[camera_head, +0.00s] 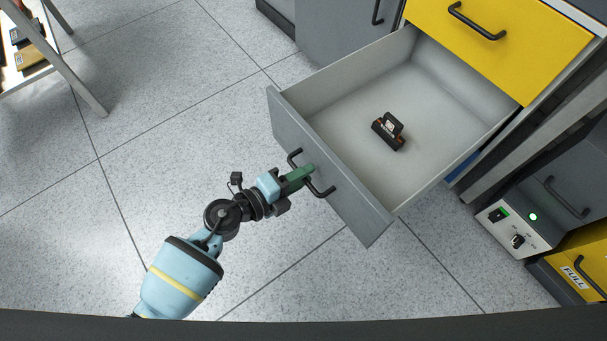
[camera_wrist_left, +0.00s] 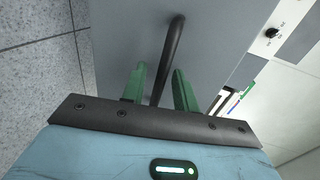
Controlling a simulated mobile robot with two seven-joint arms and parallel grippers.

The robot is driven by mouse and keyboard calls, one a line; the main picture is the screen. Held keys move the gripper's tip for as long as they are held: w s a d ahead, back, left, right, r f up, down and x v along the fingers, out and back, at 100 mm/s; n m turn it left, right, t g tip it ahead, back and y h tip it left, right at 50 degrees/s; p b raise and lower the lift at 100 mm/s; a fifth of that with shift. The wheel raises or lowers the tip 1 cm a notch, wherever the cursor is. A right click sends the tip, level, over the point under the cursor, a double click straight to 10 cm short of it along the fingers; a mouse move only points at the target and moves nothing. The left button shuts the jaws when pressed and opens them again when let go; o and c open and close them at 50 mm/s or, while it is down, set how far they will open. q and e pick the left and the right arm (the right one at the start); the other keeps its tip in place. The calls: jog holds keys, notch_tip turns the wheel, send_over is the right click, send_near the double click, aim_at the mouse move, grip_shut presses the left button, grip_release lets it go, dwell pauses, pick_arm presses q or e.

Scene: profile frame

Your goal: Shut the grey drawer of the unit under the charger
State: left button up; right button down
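The grey drawer (camera_head: 335,165) is pulled well out of its unit, below a yellow drawer (camera_head: 500,28). A small black and orange device (camera_head: 389,131) lies inside it. The drawer has a black bar handle (camera_head: 319,189) on its front, which also shows in the left wrist view (camera_wrist_left: 172,55). My left gripper (camera_head: 306,173) is at this handle. In the left wrist view its two green fingers (camera_wrist_left: 160,88) stand apart on either side of the bar, with a visible gap. My right gripper is not in view.
A pale control box (camera_head: 514,228) with a lit green lamp is at the right, above a yellow drawer marked FULL (camera_head: 578,270). A metal-legged stand (camera_head: 70,75) is at the upper left. The tiled floor before the drawer is clear.

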pick_arm(q)
jog(key=shift+w+d, duration=0.2)
jog(key=shift+d, duration=0.05)
grip_shut()
